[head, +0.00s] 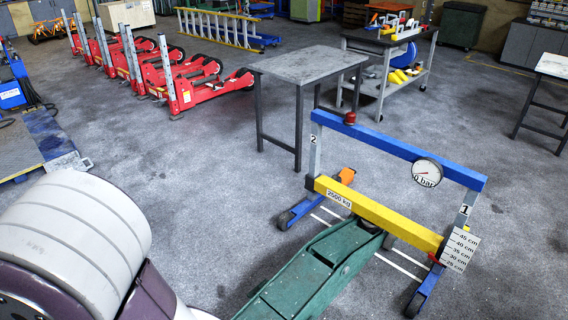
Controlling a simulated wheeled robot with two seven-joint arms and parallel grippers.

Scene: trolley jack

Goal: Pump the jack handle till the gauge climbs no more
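The green trolley jack (312,277) stands on the floor at bottom centre, its near end cut off by the frame edge. A height scale (460,248) marked 25 to 45 cm is at the beam's right end. The jack handle is not visible. Neither gripper shows; a white and purple link of mine fills the lower left.
A grey table (308,66) stands behind the blue frame. A tool trolley (385,70) is at the upper right, red wheeled units (190,80) at the upper left. A blue ramp (45,140) lies at left. Open floor lies between them.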

